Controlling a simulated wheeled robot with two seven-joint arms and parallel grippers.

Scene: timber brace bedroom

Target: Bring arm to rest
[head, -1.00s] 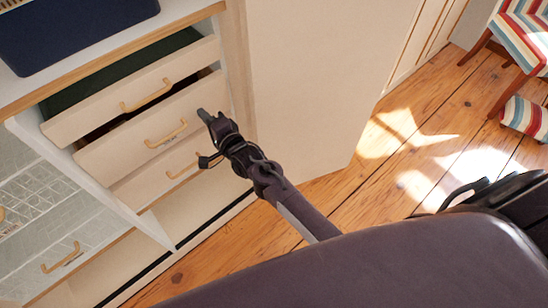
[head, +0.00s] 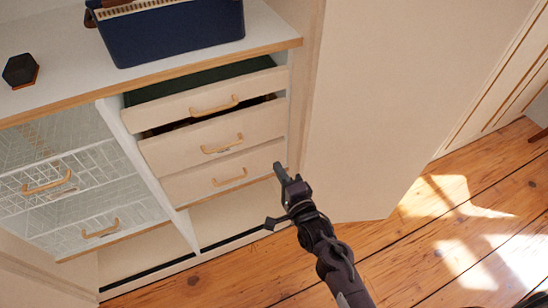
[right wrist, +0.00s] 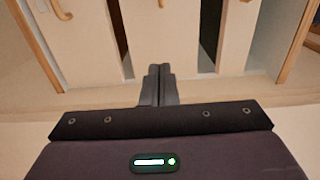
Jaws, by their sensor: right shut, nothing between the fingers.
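My right gripper (head: 280,196) is in front of the drawer unit, near its lower right side, with open floor below. It also shows in the right wrist view (right wrist: 160,72), where its two fingers are together with nothing between them. It appears apart from the drawers. My left gripper is not in any view now.
The top drawer (head: 205,101) and middle drawer (head: 215,138) stand partly open; the bottom drawer (head: 222,176) is below them. A blue basket (head: 180,35) and a dark hexagonal object (head: 20,70) are on the shelf. A cream panel (head: 400,90) stands at right. Wooden floor (head: 380,265) is clear.

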